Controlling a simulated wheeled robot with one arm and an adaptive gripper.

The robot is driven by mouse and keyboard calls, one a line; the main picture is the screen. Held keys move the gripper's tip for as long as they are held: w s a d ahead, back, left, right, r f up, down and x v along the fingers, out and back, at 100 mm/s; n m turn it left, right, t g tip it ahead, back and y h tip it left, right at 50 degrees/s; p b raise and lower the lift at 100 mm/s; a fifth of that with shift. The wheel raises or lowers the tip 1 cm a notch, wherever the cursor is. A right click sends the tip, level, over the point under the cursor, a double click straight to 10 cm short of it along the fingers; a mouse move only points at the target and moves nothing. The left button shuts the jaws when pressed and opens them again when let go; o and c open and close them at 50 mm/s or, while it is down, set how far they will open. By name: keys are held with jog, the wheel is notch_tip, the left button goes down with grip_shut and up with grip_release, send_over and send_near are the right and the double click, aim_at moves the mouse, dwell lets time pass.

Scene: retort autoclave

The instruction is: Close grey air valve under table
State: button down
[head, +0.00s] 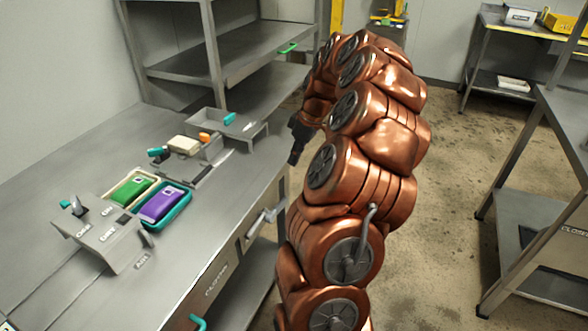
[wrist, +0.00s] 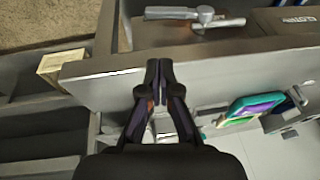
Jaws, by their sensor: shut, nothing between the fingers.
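A grey lever valve (head: 262,219) sits on the front face of the steel table, near a "CLOSED" label (head: 216,281). In the wrist view a grey valve handle (wrist: 180,13) shows at the top, beside the table's front panel. My gripper (head: 294,155) is dark and points down just off the table's front edge, above and apart from the valve in the head view. In the wrist view its fingertips (wrist: 158,64) are together with nothing between them, in front of the table edge. The valve's pipework under the table is not clearly visible.
The steel table (head: 50,170) bears a box with switches (head: 104,235), a green device (head: 130,190), a purple device (head: 163,205) and a tray (head: 245,133). A teal handle (head: 198,322) is low at the front. Another table (head: 560,130) stands right; floor between is clear.

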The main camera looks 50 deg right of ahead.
jog(key=shift+n+g+y, duration=0.3)
jog(key=shift+g, duration=0.1)
jog(key=a+r, duration=0.1)
jog(key=a, duration=0.3)
jog(key=w+a+r, duration=0.1)
jog(key=a, duration=0.3)
jog(key=a+r, duration=0.1)
jog(key=a, duration=0.3)
jog(key=shift+w, duration=0.25)
jog(key=s+a+r+g, duration=0.15)
jog(key=s+a, duration=0.25)
jog(key=a, duration=0.8)
jog(key=s+a+f+m+g+h, duration=0.1)
jog(key=s+a+m, duration=0.1)
jog(key=s+a, duration=0.4)
jog(key=s+a+f+m+g+h, duration=0.1)
jog(key=s+a, duration=0.5)
jog(key=s, duration=0.9)
jog(key=shift+s+f+m+g+h, duration=0.15)
jog(key=shift+f+m+g+h, duration=0.3)
jog(key=shift+f, duration=0.3)
